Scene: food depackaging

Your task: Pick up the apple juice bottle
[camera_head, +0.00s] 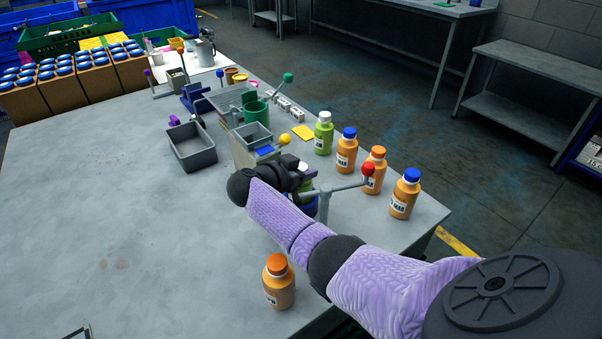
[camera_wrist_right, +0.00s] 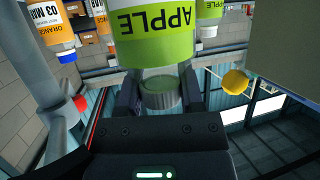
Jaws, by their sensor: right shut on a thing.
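The apple juice bottle is green with a label reading APPLE, and it fills the top middle of the right wrist view (camera_wrist_right: 155,45), appearing upside down there. My right gripper (camera_wrist_right: 160,95) is shut on its neck and cap end, one finger on each side. In the head view the right gripper (camera_head: 298,178) is at the table's right part and largely hides this bottle; a bit of green (camera_head: 307,190) shows beside it. Another green bottle with a white cap (camera_head: 323,134) stands upright farther back. A small dark piece at the bottom left edge may be my left gripper (camera_head: 80,333).
Orange bottles with blue or orange caps (camera_head: 346,152) stand along the right edge, and one (camera_head: 279,283) stands near the front. A red-knobbed lever (camera_head: 368,169) is close beside my right gripper. A grey bin (camera_head: 191,158) is left of it. The table's left is clear.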

